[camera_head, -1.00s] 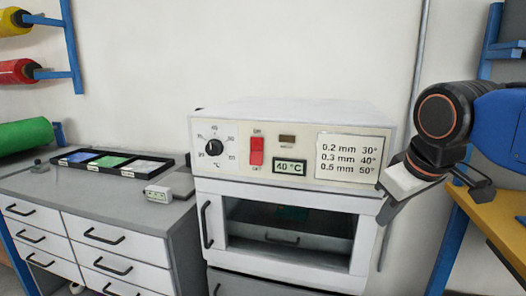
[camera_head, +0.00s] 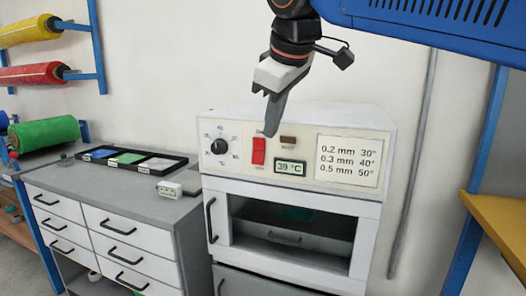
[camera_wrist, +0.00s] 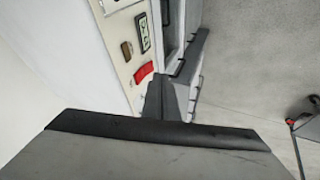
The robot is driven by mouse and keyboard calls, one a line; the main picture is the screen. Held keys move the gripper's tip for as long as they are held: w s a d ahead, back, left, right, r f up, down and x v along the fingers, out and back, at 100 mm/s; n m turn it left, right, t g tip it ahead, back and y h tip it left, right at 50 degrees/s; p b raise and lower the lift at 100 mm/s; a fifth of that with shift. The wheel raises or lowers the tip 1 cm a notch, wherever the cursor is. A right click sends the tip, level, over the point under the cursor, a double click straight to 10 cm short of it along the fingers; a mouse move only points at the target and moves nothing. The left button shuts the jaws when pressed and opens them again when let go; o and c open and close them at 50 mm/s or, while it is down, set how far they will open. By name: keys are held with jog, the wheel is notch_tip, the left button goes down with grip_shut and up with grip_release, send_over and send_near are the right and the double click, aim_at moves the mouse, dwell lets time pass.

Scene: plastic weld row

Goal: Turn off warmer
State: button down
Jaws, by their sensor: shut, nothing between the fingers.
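The warmer (camera_head: 300,195) is a white box with a dark, open-fronted chamber. Its control panel carries a black dial (camera_head: 218,147), a red rocker switch (camera_head: 259,152), a small brown lamp window (camera_head: 288,141) and a display (camera_head: 290,168) reading 39 °C. I cannot tell which way the rocker is tipped. My gripper (camera_head: 271,131) is shut and empty, pointing down just above and right of the switch in the head view. In the wrist view the red switch (camera_wrist: 144,73) shows just beyond the gripper fingers (camera_wrist: 157,90). I cannot tell whether they touch it.
A note card (camera_head: 347,160) lists thicknesses and temperatures. A grey drawer cabinet (camera_head: 110,235) left of the warmer bears a black tray (camera_head: 130,160) of coloured pieces and a small white device (camera_head: 170,189). A yellow bench (camera_head: 500,220) stands at right. Coloured rolls (camera_head: 35,74) hang at left.

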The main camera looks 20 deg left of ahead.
jog(key=a, duration=0.1)
jog(key=s+a+r, duration=0.1)
jog(key=shift+s+a+r+n, duration=0.15)
jog(key=shift+a+r+n, duration=0.05)
jog(key=shift+a+n, duration=0.2)
send_near(255, 159)
notch_tip(255, 159, down, 4)
jog(key=s+a, duration=0.2)
jog(key=shift+w+d+f, duration=0.1)
jog(key=shift+w+f, duration=0.1)
jog(key=shift+w, duration=0.4)
jog(key=shift+w+d+f, duration=0.1)
jog(key=shift+w+f, duration=0.1)
jog(key=shift+w, duration=0.4)
jog(key=shift+w+f, duration=0.2)
jog(key=shift+w, duration=0.55)
jog(key=shift+w+f+t, duration=0.15)
jog(key=shift+t, duration=0.25)
